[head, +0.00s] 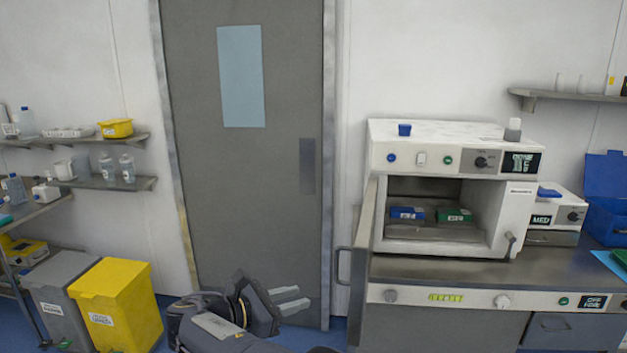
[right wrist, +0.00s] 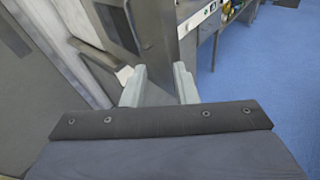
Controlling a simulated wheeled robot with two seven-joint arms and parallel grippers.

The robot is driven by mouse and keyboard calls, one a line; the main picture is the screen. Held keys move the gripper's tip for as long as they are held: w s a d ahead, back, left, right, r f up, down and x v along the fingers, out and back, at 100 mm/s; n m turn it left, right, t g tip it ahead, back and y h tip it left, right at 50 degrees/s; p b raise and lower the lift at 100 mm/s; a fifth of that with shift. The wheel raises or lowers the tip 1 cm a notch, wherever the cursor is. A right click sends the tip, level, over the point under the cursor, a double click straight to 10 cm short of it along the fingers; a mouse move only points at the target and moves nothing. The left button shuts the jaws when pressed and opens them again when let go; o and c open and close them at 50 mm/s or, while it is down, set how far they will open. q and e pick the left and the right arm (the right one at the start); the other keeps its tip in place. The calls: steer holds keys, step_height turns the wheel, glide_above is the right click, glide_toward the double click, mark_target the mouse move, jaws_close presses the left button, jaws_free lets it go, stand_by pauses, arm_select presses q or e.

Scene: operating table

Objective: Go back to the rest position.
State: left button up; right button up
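My right gripper (head: 292,300) is at the lower middle of the head view, in front of the grey door and left of the counter. Its two pale fingers point right and are apart with nothing between them. The right wrist view also shows the open right gripper (right wrist: 160,86), with the side of the counter and the blue floor beyond it. My left gripper does not show in either view.
A white oven-like machine (head: 389,160) stands on the counter (head: 420,268) with its door (head: 362,245) swung open; a blue box (head: 407,213) and a green box (head: 453,215) lie inside. Grey (head: 58,300) and yellow bins (head: 125,290) stand at left. Blue floor (right wrist: 255,60) is clear.

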steer(key=s+d+f+m+g+y, duration=0.1)
steer(key=s+d+m+g+y, duration=0.35)
steer(key=d, duration=0.75)
steer(key=s+d+f+m+g+y, duration=0.1)
steer(key=s+d+m+g+y, duration=0.3)
steer(key=d, duration=0.8)
steer(key=s+f+m+t+y, duration=0.1)
steer(key=s+m+y, duration=0.3)
steer(key=s+m, duration=0.4)
steer(key=s+f+m+t+y, duration=0.2)
steer(key=s+m+t+y, duration=0.2)
steer(key=s+m, duration=0.5)
steer(key=s, duration=0.6)
steer(key=shift+s+d+f, duration=0.25)
steer(key=shift+s+d, duration=0.05)
steer(key=shift+d, duration=0.1)
